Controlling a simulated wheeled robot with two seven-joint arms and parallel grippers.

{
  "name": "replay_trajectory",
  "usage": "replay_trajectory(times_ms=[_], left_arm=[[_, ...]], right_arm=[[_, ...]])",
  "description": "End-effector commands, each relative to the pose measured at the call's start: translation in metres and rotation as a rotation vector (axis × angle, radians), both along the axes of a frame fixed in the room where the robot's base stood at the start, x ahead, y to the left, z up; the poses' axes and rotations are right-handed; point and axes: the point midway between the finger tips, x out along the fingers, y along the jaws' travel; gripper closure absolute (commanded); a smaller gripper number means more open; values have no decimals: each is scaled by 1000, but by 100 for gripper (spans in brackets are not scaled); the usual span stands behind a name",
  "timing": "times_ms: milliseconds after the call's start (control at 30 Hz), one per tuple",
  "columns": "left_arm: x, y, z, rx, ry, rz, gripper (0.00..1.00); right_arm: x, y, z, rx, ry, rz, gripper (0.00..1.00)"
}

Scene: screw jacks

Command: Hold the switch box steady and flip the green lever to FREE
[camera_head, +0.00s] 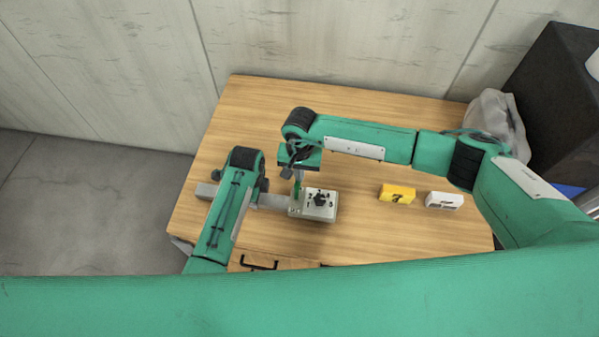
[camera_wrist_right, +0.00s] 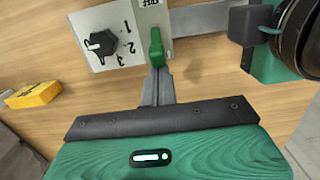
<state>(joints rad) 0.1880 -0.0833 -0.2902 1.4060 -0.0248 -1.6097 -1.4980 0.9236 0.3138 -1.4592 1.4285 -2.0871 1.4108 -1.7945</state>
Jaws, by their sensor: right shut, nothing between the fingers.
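The switch box (camera_head: 325,213) is a pale grey box on the wooden table, with a black knob and numbers on its face. In the right wrist view its face (camera_wrist_right: 108,58) is partly cut off at the top. The green lever (camera_wrist_right: 156,48) stands near the box's edge. My right gripper (camera_head: 298,180) is shut and empty. In the right wrist view its fingertips (camera_wrist_right: 157,72) are at the lever's lower end; I cannot tell if they touch. My left gripper (camera_head: 284,202) reaches the box's left side; its finger gap is not clear.
A yellow block (camera_head: 397,194) and a white block (camera_head: 444,201) lie right of the box. A grey bag (camera_head: 494,117) and a dark case (camera_head: 555,95) are at the right. The table (camera_head: 250,105) is clear behind my arms.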

Motion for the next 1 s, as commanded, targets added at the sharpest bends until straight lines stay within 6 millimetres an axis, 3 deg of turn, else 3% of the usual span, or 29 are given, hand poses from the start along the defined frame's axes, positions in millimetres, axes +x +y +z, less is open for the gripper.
replay_trajectory(times_ms=[400,833,1000], left_arm=[[0,0,0,0,0,-1,100],[0,0,0,0,0,0,100],[0,0,0,0,0,-1,100]], right_arm=[[-6,1,4,0,-1,1,100],[-30,7,13,0,0,2,100],[-30,7,13,0,0,-1,100]])
